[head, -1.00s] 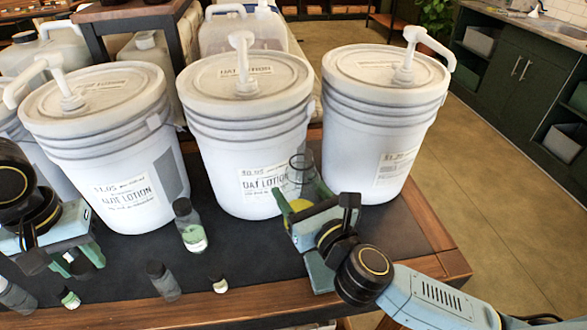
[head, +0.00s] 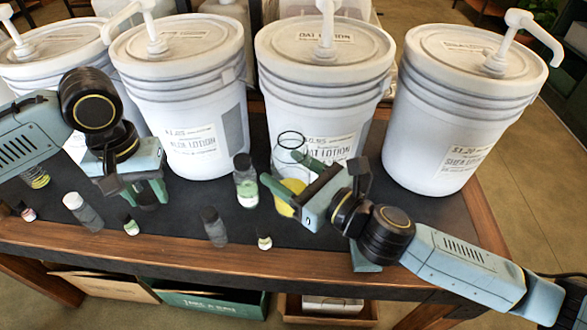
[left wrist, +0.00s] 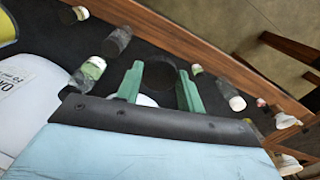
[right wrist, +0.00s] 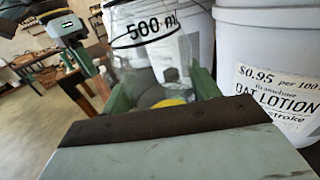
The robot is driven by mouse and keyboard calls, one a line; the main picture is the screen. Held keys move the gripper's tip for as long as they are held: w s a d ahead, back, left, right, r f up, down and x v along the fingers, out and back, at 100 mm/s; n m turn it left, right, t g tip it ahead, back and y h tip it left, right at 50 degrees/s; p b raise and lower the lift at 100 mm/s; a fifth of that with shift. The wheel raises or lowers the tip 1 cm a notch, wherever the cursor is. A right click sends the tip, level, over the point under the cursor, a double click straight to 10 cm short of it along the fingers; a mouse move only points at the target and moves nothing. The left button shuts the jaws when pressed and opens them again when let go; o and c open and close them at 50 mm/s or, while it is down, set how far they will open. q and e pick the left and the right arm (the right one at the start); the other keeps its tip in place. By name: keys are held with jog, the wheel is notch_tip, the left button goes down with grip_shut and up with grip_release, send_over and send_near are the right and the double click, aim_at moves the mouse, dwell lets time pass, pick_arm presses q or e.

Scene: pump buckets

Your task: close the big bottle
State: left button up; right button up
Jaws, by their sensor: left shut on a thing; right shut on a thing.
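A big clear bottle (head: 289,141) with a "500 ml" mark and yellow contents stands before the oat lotion bucket. Its top is an open ring. It fills the middle of the right wrist view (right wrist: 150,50). My right gripper (head: 293,182) is shut on its side; its green fingers flank it in the right wrist view (right wrist: 165,92). My left gripper (head: 147,192) is shut on a dark round cap (left wrist: 159,75), seen between its fingers in the left wrist view. The cap is left of the bottle and apart from it. Its underside is hidden.
White pump buckets (head: 330,85) line the table's back. Small bottles stand along the front: one with green contents (head: 246,185), a dark one (head: 214,228) and several vials (head: 131,226). The table's wooden edge (head: 200,255) is close in front.

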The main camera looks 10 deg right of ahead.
pick_arm(q)
jog(key=d+r+m, duration=0.1)
jog(key=d+r, duration=0.9)
jog(key=d, duration=0.3)
jog(key=d+r+m, duration=0.1)
jog(key=d+r, duration=0.8)
jog(key=d, duration=0.4)
jog(key=shift+r+m, duration=0.4)
jog(key=shift+a, duration=0.1)
jog(key=shift+f, duration=2.05)
jog(key=shift+s, duration=0.15)
jog(key=shift+f, duration=0.9)
jog(key=shift+f, duration=0.5)
